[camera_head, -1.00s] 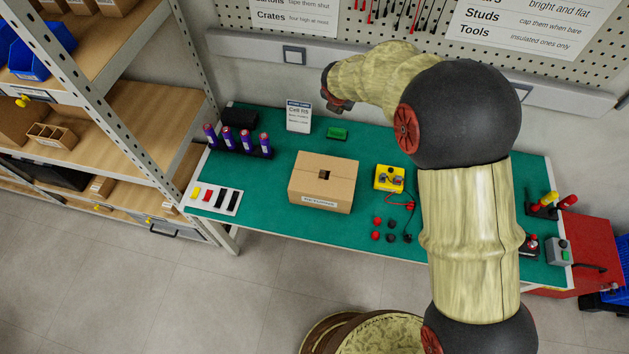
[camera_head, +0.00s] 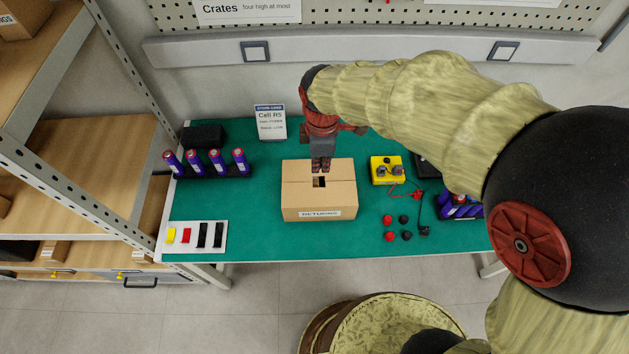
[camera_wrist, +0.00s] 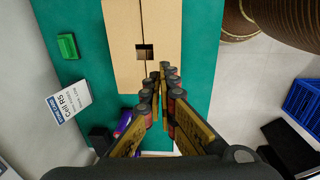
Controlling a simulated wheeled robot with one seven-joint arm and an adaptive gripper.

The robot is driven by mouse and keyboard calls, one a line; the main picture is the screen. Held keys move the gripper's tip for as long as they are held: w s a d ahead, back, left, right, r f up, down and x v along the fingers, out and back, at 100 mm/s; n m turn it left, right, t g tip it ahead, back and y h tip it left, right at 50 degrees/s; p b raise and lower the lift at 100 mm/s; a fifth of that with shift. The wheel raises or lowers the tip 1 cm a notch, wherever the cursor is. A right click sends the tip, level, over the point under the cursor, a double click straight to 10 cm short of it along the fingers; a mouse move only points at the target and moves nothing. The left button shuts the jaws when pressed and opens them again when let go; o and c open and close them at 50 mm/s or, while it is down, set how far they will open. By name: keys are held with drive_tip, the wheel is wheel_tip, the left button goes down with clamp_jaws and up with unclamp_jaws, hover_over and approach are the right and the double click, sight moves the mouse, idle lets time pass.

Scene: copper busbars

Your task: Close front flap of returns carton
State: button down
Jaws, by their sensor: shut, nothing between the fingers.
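The returns carton (camera_head: 300,203) is a brown box with a "RETURNS" label on its near side. Its top looks flat, with a seam across it and a dark square opening (camera_head: 319,182) in the middle. The carton also shows in the wrist view (camera_wrist: 122,35). My gripper (camera_head: 320,169) points down over the far part of the carton top, close to the opening. Its fingers are shut and hold nothing. In the wrist view the fingertips (camera_wrist: 162,70) are beside the opening (camera_wrist: 144,53). I cannot tell whether they touch the cardboard.
A rack of purple cylinders (camera_head: 205,172) and a tray of colored pieces (camera_head: 197,236) lie left of the carton. A yellow box (camera_head: 387,171) with leads and several red and black caps (camera_head: 404,219) lie right. A sign card (camera_head: 270,122) stands behind. Green mat is clear around the carton.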

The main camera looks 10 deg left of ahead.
sight(319, 191)
drive_tip(key=f+b, duration=0.1)
drive_tip(key=f, duration=0.3)
drive_tip(key=f+b, duration=0.1)
drive_tip(key=f, duration=0.4)
drive_tip(key=w+f+b, duration=0.1)
drive_tip(key=f+b, duration=0.1)
drive_tip(key=f, duration=0.3)
drive_tip(key=shift+a+f, duration=0.15)
drive_tip(key=shift+a, duration=0.15)
drive_tip(key=shift+f, duration=0.1)
drive_tip(key=shift+w+f, duration=0.1)
drive_tip(key=shift+f, duration=0.45)
drive_tip(key=shift+r+p, duration=0.1)
drive_tip(key=shift+p, duration=0.25)
drive_tip(key=shift+w+a+r+p, duration=0.1)
drive_tip(key=shift+r+p, duration=0.9)
drive_tip(key=shift+r, duration=0.3)
wheel_tip(319, 191, up, 13)
drive_tip(key=p, duration=0.4)
drive_tip(key=shift+f, duration=0.15)
